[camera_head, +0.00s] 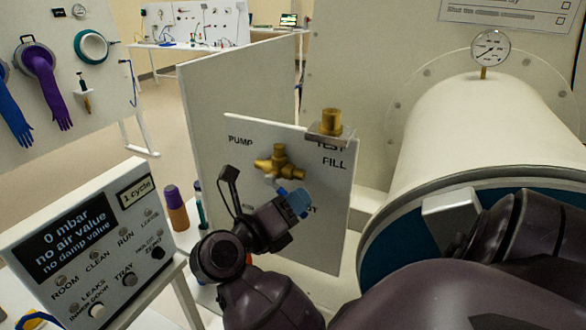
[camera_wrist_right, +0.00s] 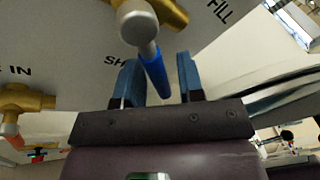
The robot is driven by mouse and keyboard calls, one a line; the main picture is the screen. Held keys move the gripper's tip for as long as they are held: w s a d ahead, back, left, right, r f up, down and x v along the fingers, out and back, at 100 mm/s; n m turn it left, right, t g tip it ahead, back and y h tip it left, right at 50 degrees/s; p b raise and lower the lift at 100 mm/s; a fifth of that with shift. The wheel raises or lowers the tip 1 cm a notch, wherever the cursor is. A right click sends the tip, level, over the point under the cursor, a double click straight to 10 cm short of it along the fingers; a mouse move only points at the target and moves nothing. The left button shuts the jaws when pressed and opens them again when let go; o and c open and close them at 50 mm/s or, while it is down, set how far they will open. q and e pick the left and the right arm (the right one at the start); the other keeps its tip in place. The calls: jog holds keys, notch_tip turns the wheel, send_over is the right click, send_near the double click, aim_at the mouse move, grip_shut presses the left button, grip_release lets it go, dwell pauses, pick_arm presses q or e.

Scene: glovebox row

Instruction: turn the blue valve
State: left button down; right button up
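The blue valve has a brass body (camera_head: 278,163) on the upright white panel (camera_head: 320,240), near the PUMP and FILL labels. In the right wrist view its blue lever (camera_wrist_right: 155,73) extends from a pale round hub (camera_wrist_right: 138,24). My right gripper (camera_head: 293,203) is at the panel just below the brass body, its blue fingertips hiding most of the lever in the head view. In the wrist view the right gripper (camera_wrist_right: 160,84) is open, with the lever's end between its two fingers. A gap shows at the right finger; contact on the left is unclear. My left gripper is not in view.
A second brass fitting (camera_wrist_right: 22,100) is near the IN label. A brass port (camera_head: 330,123) tops the panel. A large white cylinder (camera_head: 480,125) stands right, a tilted display console (camera_head: 95,240) left. Bottles (camera_head: 177,210) stand between console and panel.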

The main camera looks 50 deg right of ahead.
grip_shut()
jog(key=shift+s+d+r+n+h, duration=0.1)
jog(key=shift+s+r+n+h, duration=0.25)
jog(key=shift+n, duration=0.65)
jog(key=shift+s+d+r+n+t+h, duration=0.2)
jog(key=shift+r+n, duration=0.3)
jog(key=shift+n, duration=0.45)
jog(key=shift+s+a+r+n+t+h, duration=0.1)
jog(key=shift+r+n+t+h, duration=0.15)
jog(key=shift+r+n, duration=0.5)
jog(key=shift+f, duration=0.25)
jog(key=shift+o, duration=0.9)
grip_release()
jog(key=shift+w+f, duration=0.1)
